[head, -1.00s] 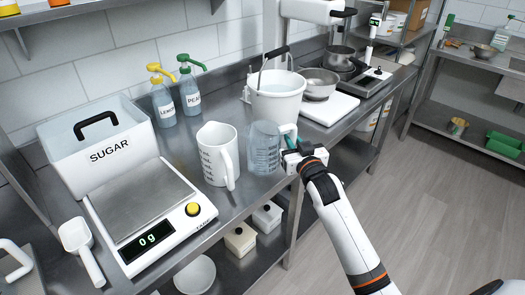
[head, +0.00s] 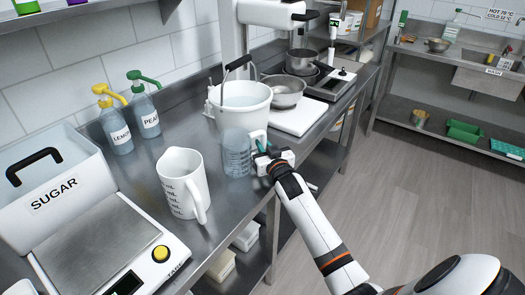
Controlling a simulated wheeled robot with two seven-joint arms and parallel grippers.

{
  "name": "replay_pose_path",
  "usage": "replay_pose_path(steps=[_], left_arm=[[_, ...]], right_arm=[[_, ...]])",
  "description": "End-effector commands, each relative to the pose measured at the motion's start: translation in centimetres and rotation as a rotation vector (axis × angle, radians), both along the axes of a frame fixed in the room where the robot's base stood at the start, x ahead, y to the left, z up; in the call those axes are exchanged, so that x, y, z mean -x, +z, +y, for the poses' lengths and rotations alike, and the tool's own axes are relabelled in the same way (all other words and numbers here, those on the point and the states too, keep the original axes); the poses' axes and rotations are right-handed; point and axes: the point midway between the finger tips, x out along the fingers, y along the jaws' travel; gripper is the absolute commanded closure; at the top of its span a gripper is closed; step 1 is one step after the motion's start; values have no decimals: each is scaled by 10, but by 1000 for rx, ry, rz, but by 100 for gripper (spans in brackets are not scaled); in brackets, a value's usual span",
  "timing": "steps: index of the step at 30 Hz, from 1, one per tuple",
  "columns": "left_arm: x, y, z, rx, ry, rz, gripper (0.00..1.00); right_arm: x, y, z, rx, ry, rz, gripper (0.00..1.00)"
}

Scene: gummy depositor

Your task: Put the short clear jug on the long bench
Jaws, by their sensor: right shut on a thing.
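The short clear jug (head: 237,156) is see-through and bluish with measuring marks. It is upright at the steel bench (head: 222,205), just in front of the white bucket (head: 243,108); I cannot tell if its base touches the bench. My right gripper (head: 263,154) is shut on its handle, on the jug's right side near the bench's front edge. The fingertips are partly hidden around the handle. My left gripper is not in view.
A taller white jug (head: 181,182) stands left of the clear one. The scale (head: 105,250), sugar bin (head: 45,190) and two pump bottles (head: 115,128) are further left. A metal bowl (head: 285,91) and white board (head: 300,117) are behind. Another steel bench (head: 455,62) stands at far right.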

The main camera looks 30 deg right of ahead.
Motion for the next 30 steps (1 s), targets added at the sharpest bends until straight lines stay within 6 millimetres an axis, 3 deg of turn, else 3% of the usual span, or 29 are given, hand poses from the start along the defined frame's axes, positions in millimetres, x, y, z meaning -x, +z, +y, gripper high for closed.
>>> replay_pose_path(steps=[4, 15, 16, 19, 30], left_arm=[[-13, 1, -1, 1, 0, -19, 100], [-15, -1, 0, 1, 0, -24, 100], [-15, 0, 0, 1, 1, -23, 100], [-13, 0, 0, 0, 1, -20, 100], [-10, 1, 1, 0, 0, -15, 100]], right_arm=[[0, -17, 0, -3, 0, 0, 100], [0, -21, 0, -2, 1, -2, 100], [0, -20, 0, -1, 1, -1, 79], [0, -20, 0, -1, 1, -1, 63], [2, -18, 1, -1, 1, 1, 62]])
